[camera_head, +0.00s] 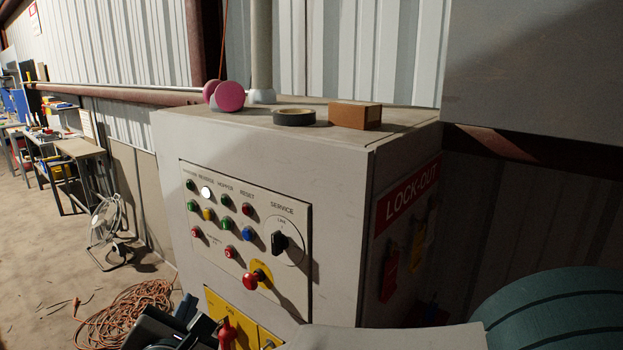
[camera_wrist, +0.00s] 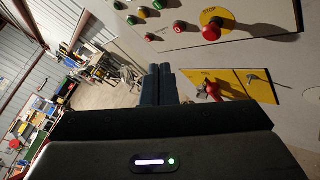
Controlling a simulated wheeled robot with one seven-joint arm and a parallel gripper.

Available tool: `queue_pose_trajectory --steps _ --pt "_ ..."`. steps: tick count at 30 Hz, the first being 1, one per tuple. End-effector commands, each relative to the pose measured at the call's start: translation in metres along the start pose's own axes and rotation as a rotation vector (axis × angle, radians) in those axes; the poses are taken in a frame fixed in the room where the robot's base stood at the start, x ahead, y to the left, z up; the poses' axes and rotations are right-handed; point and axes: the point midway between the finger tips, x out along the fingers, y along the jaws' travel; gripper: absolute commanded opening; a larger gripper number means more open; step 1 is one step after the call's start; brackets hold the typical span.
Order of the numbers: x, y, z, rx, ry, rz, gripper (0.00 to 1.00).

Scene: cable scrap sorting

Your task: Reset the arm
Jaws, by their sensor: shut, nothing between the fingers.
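My gripper (camera_wrist: 160,72) is shut and empty in the wrist view, its two dark fingers side by side. In the head view the gripper (camera_head: 188,306) shows at the bottom, in front of the lower part of a grey control cabinet (camera_head: 330,200). In the wrist view, a yellow plate (camera_wrist: 238,76) with a red handle (camera_wrist: 207,90) is just right of the fingers; I see no contact. The panel (camera_head: 300,265) carries several coloured buttons, one lit white (camera_head: 206,193), a black SERVICE knob (camera_head: 280,242) and a red stop button (camera_head: 252,281).
Pink discs (camera_head: 229,96), a black tape roll (camera_head: 294,117) and a brown box (camera_head: 355,115) are on the cabinet top. An orange cable coil (camera_head: 125,312) and a fan (camera_head: 106,230) stand on the floor at left. A LOCK-OUT board (camera_head: 408,200) hangs on the cabinet's right side.

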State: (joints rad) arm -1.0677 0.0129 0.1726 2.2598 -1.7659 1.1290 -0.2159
Motion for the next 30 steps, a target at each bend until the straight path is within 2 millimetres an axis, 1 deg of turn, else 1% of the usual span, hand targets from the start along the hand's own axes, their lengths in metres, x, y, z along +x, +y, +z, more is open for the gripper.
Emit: queue_pose_trajectory --steps 1,5,10,14,17,20,21,23,24,26,27,29,30 --pt "0.001 -0.001 0.001 0.0 -0.001 -0.002 0.0" --pt "0.013 -0.031 0.019 0.062 -0.022 -0.107 0.0" --pt "0.024 -0.074 0.042 0.155 -0.051 -0.25 0.0" --pt "0.027 -0.109 0.058 0.248 -0.073 -0.371 0.0" --pt "0.027 -0.141 0.07 0.337 -0.097 -0.48 0.0" --pt "0.021 -0.179 0.085 0.464 -0.13 -0.614 0.0" --pt "0.017 -0.197 0.091 0.529 -0.148 -0.677 0.0" --pt "0.007 -0.226 0.099 0.642 -0.181 -0.781 0.0" --pt "0.0 -0.244 0.103 0.729 -0.205 -0.851 0.0" --pt "-0.014 -0.27 0.107 0.863 -0.244 -0.952 0.0" --pt "-0.023 -0.284 0.108 0.957 -0.271 -1.016 0.0" --pt "-0.038 -0.303 0.109 1.102 -0.314 -1.101 0.0" --pt "-0.048 -0.313 0.108 1.201 -0.343 -1.154 0.0"
